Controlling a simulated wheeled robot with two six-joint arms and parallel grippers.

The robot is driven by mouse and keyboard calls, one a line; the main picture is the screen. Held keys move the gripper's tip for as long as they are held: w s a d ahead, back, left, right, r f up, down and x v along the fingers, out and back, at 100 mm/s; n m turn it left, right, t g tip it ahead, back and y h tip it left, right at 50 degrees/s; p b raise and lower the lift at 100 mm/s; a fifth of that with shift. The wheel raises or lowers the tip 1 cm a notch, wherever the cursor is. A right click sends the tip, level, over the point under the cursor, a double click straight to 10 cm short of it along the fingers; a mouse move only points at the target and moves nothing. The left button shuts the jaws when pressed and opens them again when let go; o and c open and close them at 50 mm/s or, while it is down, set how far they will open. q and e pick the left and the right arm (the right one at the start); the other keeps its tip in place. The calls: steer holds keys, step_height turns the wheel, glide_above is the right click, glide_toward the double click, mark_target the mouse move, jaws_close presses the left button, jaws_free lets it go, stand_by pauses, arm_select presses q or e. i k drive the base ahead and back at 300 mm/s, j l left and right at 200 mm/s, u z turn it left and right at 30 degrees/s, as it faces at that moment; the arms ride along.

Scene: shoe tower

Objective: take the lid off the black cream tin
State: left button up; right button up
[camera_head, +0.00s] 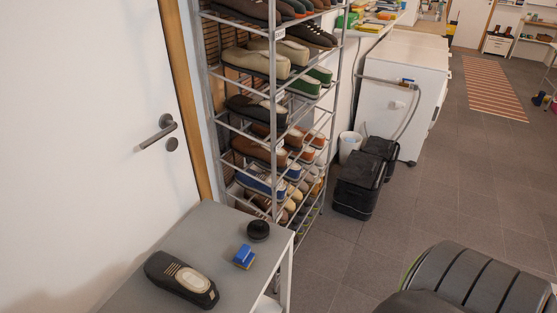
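A small round black tin (258,230), which looks like the cream tin, sits near the far right corner of the grey table (205,222). Its top is black, and I cannot tell the lid from the body at this size. A blue block (244,257) with a pale yellowish underside, perhaps a brush or sponge, lies just in front of the tin, apart from it. A dark shoe (181,279) with a light insole lies on the table to the left. Neither of my grippers shows in the head view.
A tall metal rack (273,120) full of shoes stands just behind the table. A white door (85,130) with a handle is at the left. Black boxes (357,185) and a white cabinet (402,90) stand beyond the rack.

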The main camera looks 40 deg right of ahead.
mark_target(256, 229)
steer(key=z, duration=1.15)
